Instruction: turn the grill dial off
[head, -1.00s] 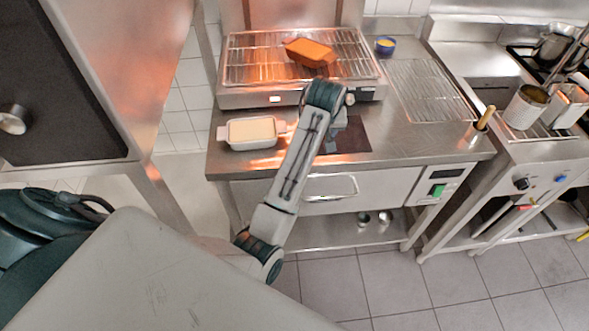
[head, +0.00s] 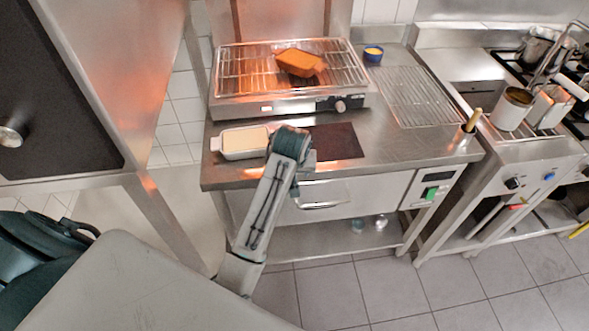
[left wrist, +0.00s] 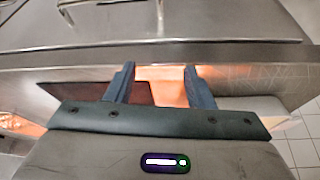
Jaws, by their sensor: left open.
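The grill (head: 222,107) stands at the back of the steel counter, and its back panel glows orange. Its dial (head: 341,106) is a round knob on a dark panel at the right of the front face; which way it points is too small to tell. A small light (head: 266,108) shows on the front face at the left. My left gripper (head: 306,168) is low over the counter's front, left of and nearer than the dial, and apart from it. In the left wrist view its two fingers (left wrist: 161,86) are apart and empty. The dial cannot be made out there.
An orange loaf-shaped dish (head: 300,63) sits on the grill rack. A white dish (head: 230,155) stands left of my wrist, and a dark mat (head: 338,142) lies to its right. A blue bowl (head: 373,54) and wire rack (head: 418,95) are farther right.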

